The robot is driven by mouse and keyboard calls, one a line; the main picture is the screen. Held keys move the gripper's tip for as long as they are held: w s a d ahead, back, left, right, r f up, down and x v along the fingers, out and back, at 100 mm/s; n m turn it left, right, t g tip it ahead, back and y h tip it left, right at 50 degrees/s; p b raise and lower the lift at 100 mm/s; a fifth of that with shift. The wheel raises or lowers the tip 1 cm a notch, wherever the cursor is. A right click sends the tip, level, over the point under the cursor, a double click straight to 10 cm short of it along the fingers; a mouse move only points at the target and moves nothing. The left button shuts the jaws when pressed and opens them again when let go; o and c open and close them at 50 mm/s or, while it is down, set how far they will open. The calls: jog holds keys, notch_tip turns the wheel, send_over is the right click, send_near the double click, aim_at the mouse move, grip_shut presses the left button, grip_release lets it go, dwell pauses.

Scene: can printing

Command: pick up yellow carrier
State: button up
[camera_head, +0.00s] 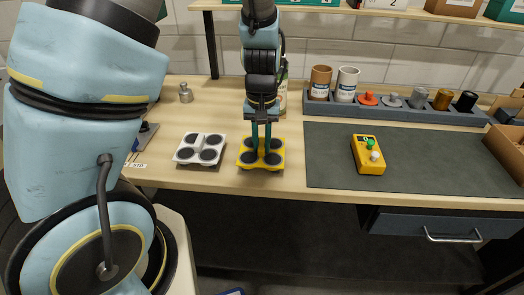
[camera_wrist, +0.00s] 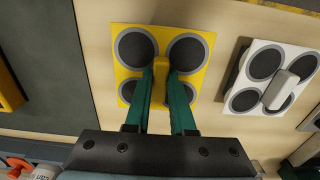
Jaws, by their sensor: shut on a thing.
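The yellow carrier (camera_head: 243,161) is a square plate with several round dark pads and a raised yellow handle in its middle. It is on the wooden table, left of the dark mat. It also shows in the wrist view (camera_wrist: 204,39), upper middle. My gripper (camera_head: 263,151) reaches down onto it from above. Its green fingers (camera_wrist: 161,72) are shut on the handle, one on each side. The fingers hide part of the lower pads. I cannot tell whether the carrier is touching the table or slightly above it.
A white carrier (camera_head: 201,149) of the same shape stands close by on the left, with a narrow gap. A yellow box with buttons (camera_head: 368,155) lies on the dark mat (camera_head: 430,150). A rack (camera_head: 400,109) with cans and knobs stands at the back right.

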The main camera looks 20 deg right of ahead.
grip_shut()
jog(key=shift+r, duration=0.1)
